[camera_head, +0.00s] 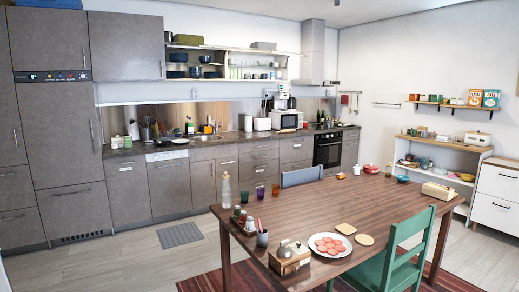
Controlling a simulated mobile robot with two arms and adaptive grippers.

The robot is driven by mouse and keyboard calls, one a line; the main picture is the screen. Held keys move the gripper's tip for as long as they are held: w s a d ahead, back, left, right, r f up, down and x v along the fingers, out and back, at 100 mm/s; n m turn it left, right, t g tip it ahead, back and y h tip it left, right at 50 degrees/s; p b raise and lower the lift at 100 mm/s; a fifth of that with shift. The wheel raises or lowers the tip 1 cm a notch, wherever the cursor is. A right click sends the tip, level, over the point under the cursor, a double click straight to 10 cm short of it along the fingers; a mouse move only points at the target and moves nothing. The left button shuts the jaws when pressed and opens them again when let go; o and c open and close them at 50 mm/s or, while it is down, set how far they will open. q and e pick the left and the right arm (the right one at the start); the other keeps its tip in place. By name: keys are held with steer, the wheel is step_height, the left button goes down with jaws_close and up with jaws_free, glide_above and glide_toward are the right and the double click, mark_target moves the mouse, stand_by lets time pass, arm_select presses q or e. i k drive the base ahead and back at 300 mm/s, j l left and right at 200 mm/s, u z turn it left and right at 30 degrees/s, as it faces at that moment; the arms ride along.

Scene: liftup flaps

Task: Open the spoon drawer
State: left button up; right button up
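Neither of my grippers shows in the head view. A grey kitchen unit runs along the back wall. It has a stack of drawers (259,167) under the counter, left of the black oven (328,150). Another stack of drawers (295,150) stands between that stack and the oven. All these drawers look shut. I cannot tell which drawer is the spoon drawer, and no drawer's inside is visible.
A wooden dining table (375,200) with dishes, cups and a toaster-like box stands in front of the kitchen unit. A green chair (400,255) is at its near side and a grey-blue chair (302,176) at its far side. Floor at the left (130,252) is clear.

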mark_target(271, 144)
steer(key=i+j+u, duration=0.25)
steer(key=i+u, duration=0.15)
steer(key=i+j+u, duration=0.1)
steer(key=i+u, duration=0.3)
steer(key=i, duration=0.15)
steer(key=i+u, duration=0.4)
steer(key=i, duration=1.4)
steer(key=i+j+z, duration=0.15)
steer(key=i, duration=1.65)
steer(key=i+l+z, duration=0.1)
steer(key=i+z, duration=0.35)
steer(key=i+j+z, duration=0.15)
steer(key=i+z, duration=0.3)
steer(key=i, duration=0.25)
steer(key=i+j+z, duration=0.25)
steer(key=i+z, duration=0.2)
steer(key=i+l+z, duration=0.2)
steer(key=i+z, duration=0.2)
steer(key=i, duration=0.15)
steer(key=i+z, duration=0.35)
steer(key=i, duration=0.2)
steer(key=i+z, duration=0.4)
steer(key=i, duration=0.2)
